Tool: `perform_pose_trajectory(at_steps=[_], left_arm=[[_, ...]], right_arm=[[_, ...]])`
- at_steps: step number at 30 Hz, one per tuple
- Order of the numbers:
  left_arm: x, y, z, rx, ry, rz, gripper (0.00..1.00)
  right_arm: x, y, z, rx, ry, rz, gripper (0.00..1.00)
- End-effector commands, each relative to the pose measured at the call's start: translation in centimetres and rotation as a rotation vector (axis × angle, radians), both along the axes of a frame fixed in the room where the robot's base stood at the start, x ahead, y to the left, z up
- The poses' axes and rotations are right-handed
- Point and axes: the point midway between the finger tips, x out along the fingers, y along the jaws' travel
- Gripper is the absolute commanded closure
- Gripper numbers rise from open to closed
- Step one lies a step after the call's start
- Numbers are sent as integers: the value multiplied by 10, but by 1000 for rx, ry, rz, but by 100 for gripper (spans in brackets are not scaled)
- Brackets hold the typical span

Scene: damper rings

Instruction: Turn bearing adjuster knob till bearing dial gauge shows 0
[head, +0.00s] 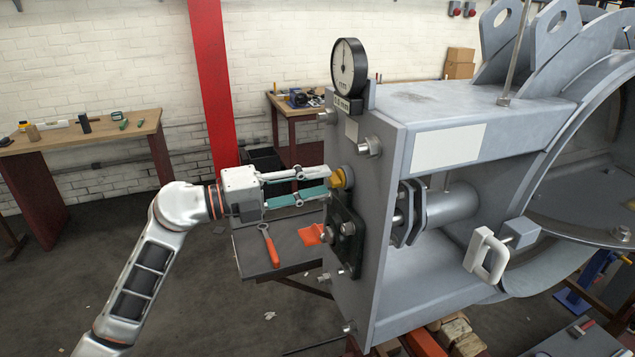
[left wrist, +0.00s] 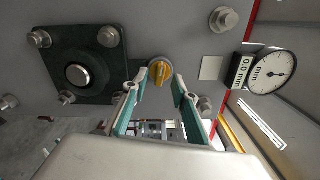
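The bearing adjuster knob (head: 347,177) is yellow and sits on the grey machine's front plate; it also shows in the left wrist view (left wrist: 160,73). The round white bearing dial gauge (head: 348,67) stands above it on the plate's top edge. Its needle points about straight up in the head view. In the left wrist view the gauge (left wrist: 270,72) has a label reading 0.0 mm. My left gripper (head: 329,182) is open at the knob, one finger on each side. The left wrist view shows gaps between its fingertips (left wrist: 161,78) and the knob. My right gripper is not in view.
A black bolted flange (head: 344,236) lies just below the knob, and bolts (head: 369,147) stick out of the plate. A low table (head: 295,243) under my left gripper holds a red-handled wrench (head: 269,246) and an orange piece (head: 311,235). Workbenches stand behind.

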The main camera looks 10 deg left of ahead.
Motion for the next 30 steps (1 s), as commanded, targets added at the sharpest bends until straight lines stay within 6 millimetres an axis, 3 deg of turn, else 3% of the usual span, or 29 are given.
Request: perform_pose_trajectory(at_steps=[8, 30], left_arm=[[-1, 1, 0, 0, 0, 0, 72], [-33, 49, -1, 1, 1, 0, 72]], right_arm=[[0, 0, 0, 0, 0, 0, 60], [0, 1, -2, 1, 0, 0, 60]])
